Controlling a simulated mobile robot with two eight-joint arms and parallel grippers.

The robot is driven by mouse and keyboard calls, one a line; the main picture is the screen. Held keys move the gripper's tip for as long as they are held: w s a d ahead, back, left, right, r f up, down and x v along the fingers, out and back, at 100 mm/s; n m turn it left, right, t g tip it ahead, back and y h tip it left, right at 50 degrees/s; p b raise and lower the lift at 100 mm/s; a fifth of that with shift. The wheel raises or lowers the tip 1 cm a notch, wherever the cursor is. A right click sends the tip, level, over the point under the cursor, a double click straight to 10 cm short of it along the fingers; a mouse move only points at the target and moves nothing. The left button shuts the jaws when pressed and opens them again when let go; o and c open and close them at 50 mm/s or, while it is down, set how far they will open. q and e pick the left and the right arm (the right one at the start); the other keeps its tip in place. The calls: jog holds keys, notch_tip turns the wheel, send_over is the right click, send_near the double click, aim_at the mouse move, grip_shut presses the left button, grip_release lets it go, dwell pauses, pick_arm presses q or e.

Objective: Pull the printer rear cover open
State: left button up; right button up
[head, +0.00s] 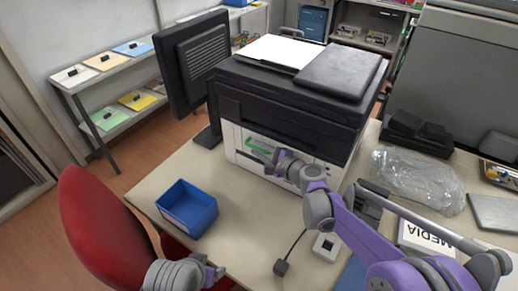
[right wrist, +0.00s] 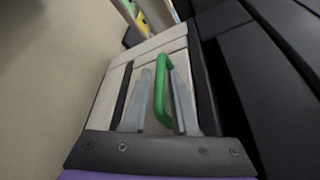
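The printer (head: 290,105) stands on the desk, with a black upper body and a white lower part. The cover (right wrist: 135,70) on its white side looks closed. A green handle (head: 258,148) is on it; in the right wrist view the green handle (right wrist: 161,90) lies between my fingers. My right gripper (head: 276,157) is open at the handle, its fingertips (right wrist: 162,75) on either side with a gap to the left finger; contact on the right is unclear. My left gripper (head: 214,274) is low at the left, away from the printer; its fingers are too small to judge.
A blue bin (head: 187,208) sits on the desk (head: 235,235) left of my right arm. A monitor (head: 195,65) stands left of the printer. A red chair (head: 100,225) is at the desk's left edge. A clear plastic bag (head: 415,180) lies right of the printer.

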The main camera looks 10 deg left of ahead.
jog(key=shift+w+a, duration=0.1)
grip_shut()
dwell(1.4)
